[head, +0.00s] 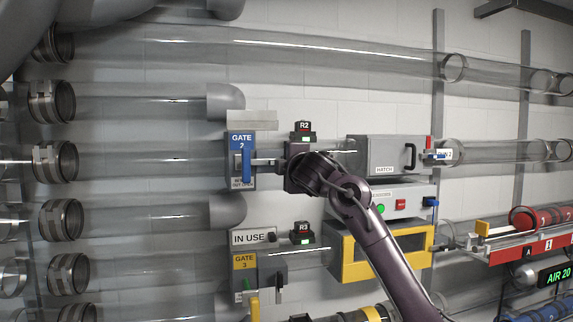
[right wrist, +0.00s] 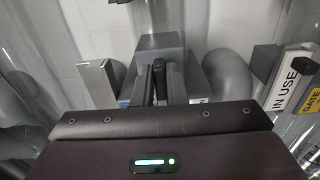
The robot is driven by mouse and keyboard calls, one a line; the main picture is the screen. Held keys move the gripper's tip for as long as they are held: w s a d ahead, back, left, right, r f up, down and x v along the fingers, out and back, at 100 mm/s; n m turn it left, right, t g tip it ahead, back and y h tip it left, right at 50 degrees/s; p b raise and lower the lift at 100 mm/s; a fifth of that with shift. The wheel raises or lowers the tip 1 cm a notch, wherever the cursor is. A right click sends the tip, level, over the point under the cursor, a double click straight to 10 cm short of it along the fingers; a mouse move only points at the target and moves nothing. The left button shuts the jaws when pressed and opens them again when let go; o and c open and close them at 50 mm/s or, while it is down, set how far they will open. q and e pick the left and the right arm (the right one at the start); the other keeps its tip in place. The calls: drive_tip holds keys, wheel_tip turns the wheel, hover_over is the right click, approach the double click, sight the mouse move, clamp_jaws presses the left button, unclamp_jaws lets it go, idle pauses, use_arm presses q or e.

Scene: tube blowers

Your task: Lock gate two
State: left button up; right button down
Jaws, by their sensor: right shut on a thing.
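In the right wrist view, the gripper's fingers (right wrist: 160,90) close around a narrow dark piece in front of a grey block (right wrist: 160,48); the blue plate is mostly hidden behind my gripper body. My left gripper is not in view.
An IN USE tag (head: 253,237) hangs above gate three (head: 244,262), just below; the tag also shows in the right wrist view (right wrist: 294,86). The R2 box (head: 303,129) and grey hatch (head: 386,155) lie right of gate two. Clear tubes fill the left.

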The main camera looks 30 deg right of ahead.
drive_tip(key=shift+f, duration=0.1)
drive_tip(key=c, duration=1.5)
unclamp_jaws()
drive_tip(key=shift+o, duration=0.2)
drive_tip(key=b+v, duration=0.3)
drive_tip(key=v, duration=0.4)
drive_tip(key=shift+s, duration=0.35)
